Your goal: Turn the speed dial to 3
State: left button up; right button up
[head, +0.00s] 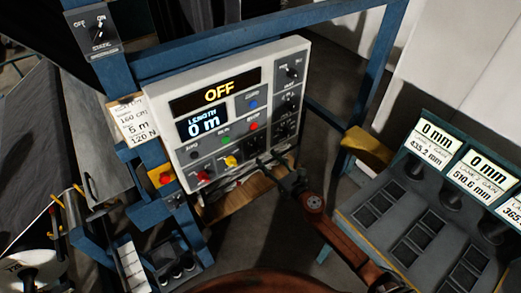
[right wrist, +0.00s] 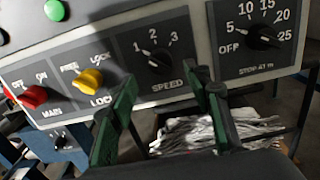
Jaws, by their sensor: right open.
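The speed dial (right wrist: 159,62) is a black knob on a dark plate marked 1, 2, 3 and SPEED. Its pale pointer mark appears to aim up and left, toward 1. On the control panel (head: 165,102) in the head view, the dial is small and hard to make out near the bottom edge. My right gripper (right wrist: 167,86) is open and empty, with its green-sided fingers spread to either side below the dial and apart from it. In the head view, my right gripper (head: 273,167) is at the panel's lower edge. My left gripper is not in view.
A yellow lock knob (right wrist: 90,80) and a red main switch (right wrist: 33,97) are left of the dial. The stop-at dial (right wrist: 263,36) is to its right. The display (head: 219,92) reads OFF. A console with gain screens (head: 435,132) stands at the right.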

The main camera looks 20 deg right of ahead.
aim_at(260, 151)
jog(key=shift+x, duration=2.7)
jog(key=shift+c, duration=0.4)
jog(key=c, duration=1.1)
